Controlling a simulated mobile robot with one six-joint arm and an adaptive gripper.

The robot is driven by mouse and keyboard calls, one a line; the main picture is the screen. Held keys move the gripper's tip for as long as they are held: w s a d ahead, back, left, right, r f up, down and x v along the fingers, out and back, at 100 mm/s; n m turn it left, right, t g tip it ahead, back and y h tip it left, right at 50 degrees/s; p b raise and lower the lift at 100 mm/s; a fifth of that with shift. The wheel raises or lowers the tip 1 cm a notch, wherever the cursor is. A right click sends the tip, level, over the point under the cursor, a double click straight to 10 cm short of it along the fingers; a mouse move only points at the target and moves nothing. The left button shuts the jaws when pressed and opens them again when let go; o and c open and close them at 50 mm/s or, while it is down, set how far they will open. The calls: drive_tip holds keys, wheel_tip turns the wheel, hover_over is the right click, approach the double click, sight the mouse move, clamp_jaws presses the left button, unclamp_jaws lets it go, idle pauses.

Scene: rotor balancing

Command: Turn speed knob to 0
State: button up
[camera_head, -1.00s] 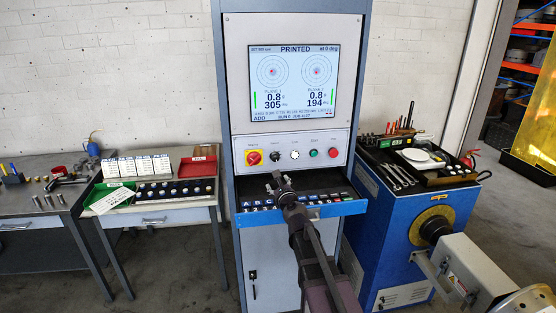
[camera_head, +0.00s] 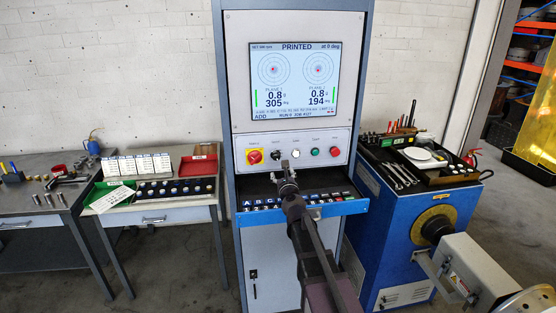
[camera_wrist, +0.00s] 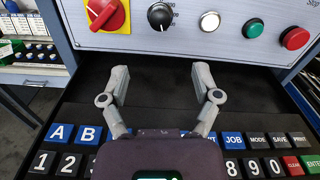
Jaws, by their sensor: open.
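The speed knob (camera_head: 276,154) is a small round black knob on the light control panel below the screen. In the wrist view, the black knob (camera_wrist: 160,16) shows a white pointer mark and stands between the red-and-yellow switch and the white button. Its printed scale is too small to read. My gripper (camera_head: 287,168) is in front of the panel, above the keyboard drawer. In the wrist view, my gripper (camera_wrist: 161,72) has its two grey fingers spread and empty, apart from the knob, which lies beyond the gap between them.
The red-and-yellow switch (camera_wrist: 106,12) is left of the knob. White (camera_wrist: 209,22), green (camera_wrist: 253,28) and red (camera_wrist: 295,38) buttons are to its right. The keyboard drawer (camera_head: 345,207) juts out below. The screen (camera_head: 293,78) reads PRINTED.

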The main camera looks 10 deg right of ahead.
sight(276, 157)
drive_tip(key=w, duration=1.1)
drive_tip(key=shift+w, duration=0.4)
clamp_jaws()
